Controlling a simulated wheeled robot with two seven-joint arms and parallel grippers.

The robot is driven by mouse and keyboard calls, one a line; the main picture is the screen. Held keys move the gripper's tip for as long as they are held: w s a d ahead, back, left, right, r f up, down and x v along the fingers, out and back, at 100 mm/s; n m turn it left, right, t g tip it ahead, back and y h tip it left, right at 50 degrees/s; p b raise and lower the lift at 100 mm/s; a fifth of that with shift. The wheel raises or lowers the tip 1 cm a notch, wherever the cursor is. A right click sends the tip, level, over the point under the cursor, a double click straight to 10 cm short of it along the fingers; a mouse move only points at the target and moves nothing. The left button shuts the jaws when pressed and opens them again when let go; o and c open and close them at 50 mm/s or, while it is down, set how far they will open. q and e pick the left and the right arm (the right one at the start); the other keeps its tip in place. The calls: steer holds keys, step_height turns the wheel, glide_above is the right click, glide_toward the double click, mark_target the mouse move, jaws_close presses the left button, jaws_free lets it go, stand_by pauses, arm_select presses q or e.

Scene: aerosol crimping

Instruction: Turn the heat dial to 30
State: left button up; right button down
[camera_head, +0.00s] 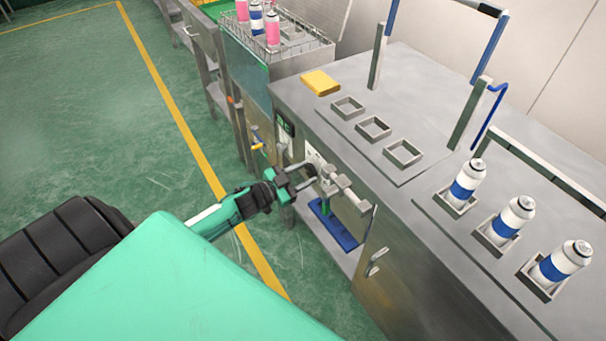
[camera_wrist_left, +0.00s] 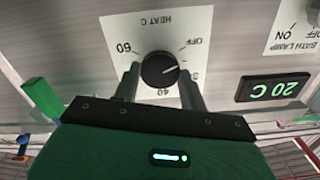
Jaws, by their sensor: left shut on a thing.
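The heat dial (camera_wrist_left: 160,69) is a round black knob on a white plate (camera_wrist_left: 185,22) marked HEAT C, seen upside down in the left wrist view. The dial's light pointer line aims right, between OFF and that partly covered mark. My left gripper (camera_wrist_left: 160,88) has one finger on each side of the dial and is shut on it. In the head view my left gripper (camera_head: 299,178) is at the front of the steel bench. My right gripper is out of view.
A display (camera_wrist_left: 274,88) reads 20 C beside the dial, near a BATH LAMP label (camera_wrist_left: 289,54). The steel bench (camera_head: 330,75) holds empty square holders, a yellow block (camera_head: 320,82) and blue-banded cans (camera_head: 507,220). A wire basket (camera_head: 290,48) of cans stands at the back.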

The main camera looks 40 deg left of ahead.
arm_select(q)
steer(key=shift+m, duration=0.8)
steer(key=m, duration=0.3)
steer(key=shift+f+m, duration=0.1)
steer(key=shift+m, duration=0.2)
steer(key=m, duration=0.2)
steer(key=shift+m+b, duration=0.3)
steer(key=shift+b, duration=0.05)
steer(key=shift+m, duration=1.2)
steer(key=shift+b, duration=0.3)
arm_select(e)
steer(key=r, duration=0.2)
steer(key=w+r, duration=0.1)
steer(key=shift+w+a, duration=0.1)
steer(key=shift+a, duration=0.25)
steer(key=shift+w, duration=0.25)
